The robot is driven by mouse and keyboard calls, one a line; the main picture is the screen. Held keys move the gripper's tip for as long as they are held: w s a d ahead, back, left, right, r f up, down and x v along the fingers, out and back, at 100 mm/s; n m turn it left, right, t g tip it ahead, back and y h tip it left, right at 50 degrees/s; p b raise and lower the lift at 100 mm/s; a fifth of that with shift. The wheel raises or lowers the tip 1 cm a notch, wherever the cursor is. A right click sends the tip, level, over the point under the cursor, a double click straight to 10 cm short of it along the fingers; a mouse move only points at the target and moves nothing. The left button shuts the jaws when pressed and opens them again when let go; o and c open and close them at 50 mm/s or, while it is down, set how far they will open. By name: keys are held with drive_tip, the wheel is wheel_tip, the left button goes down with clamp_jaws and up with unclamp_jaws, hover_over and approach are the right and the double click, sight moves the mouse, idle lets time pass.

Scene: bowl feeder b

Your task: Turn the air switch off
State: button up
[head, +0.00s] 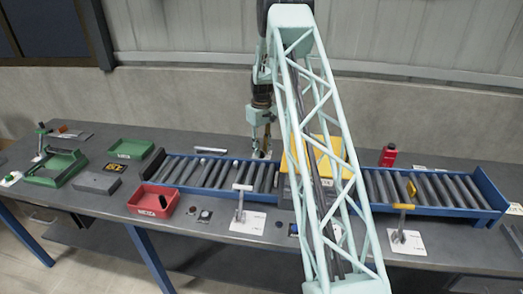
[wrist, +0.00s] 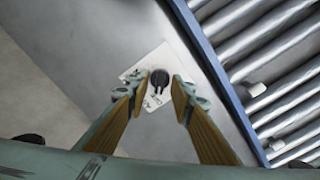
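In the wrist view a round black knob (wrist: 159,79) stands on a white plate (wrist: 134,74), on the grey table next to the conveyor's blue rail. Its markings are too small to read, so I cannot tell for sure that it is the air switch. My gripper (wrist: 160,97) is open, with one tan-padded finger on each side of the knob in the picture. I cannot tell how far the fingertips are above it. In the head view my gripper (head: 262,151) is at the far side of the conveyor, and the knob is hidden there.
The roller conveyor (head: 467,203) runs along the table, with a yellow box (head: 328,160) on it. A red bottle (head: 388,155) stands behind it. A green tray (head: 130,148) is at left.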

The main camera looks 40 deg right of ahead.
drive_tip(key=shift+r, duration=0.1)
wheel_tip(320, 180, up, 12)
idle(1.0)
idle(0.5)
